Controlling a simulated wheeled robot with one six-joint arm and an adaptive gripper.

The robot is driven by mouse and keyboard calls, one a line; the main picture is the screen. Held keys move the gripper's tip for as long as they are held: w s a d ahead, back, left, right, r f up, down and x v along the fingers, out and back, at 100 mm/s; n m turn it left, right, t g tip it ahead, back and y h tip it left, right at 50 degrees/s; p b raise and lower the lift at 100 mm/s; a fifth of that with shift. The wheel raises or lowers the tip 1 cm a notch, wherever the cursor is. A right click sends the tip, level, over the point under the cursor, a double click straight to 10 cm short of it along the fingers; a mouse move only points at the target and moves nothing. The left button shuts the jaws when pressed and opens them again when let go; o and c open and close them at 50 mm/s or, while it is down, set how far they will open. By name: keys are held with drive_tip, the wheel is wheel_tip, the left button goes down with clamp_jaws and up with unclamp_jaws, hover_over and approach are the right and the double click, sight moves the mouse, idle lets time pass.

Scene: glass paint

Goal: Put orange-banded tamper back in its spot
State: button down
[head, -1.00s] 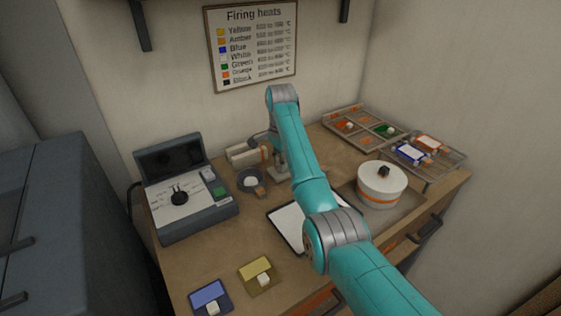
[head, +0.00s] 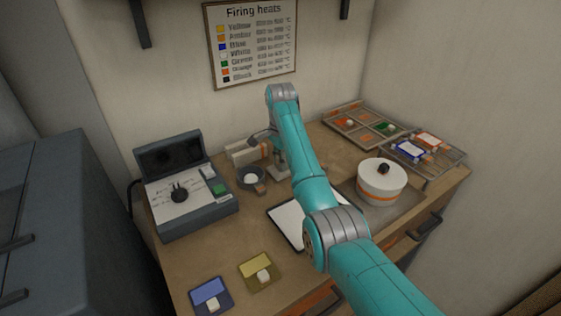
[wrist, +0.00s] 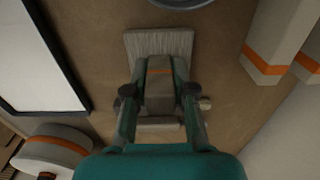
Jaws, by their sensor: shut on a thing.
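My gripper (wrist: 160,98) is shut on the orange-banded tamper (wrist: 160,67) in the wrist view. The tamper's orange band shows between the fingers, and a pale, wide, ribbed part lies just beyond them. I cannot tell whether the tamper touches the worktop. In the head view my gripper is at the back of the bench, beside a small dark bowl (head: 251,178), and my arm partly hides it. Two pale blocks with orange bands (wrist: 275,45) stand to the right of the gripper in the wrist view. The tamper's spot is not clearly identifiable.
A grey control box (head: 190,205) stands at left. A white-sheeted tray (head: 285,226) lies under my arm, with a round white pot (head: 381,183) to its right. A compartment tray (head: 350,118) and wire rack (head: 435,165) are at back right. Blue and yellow cards lie in front.

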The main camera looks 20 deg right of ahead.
drive_tip(key=shift+f, duration=0.25)
idle(0.6)
drive_tip(key=c, duration=0.9)
unclamp_jaws()
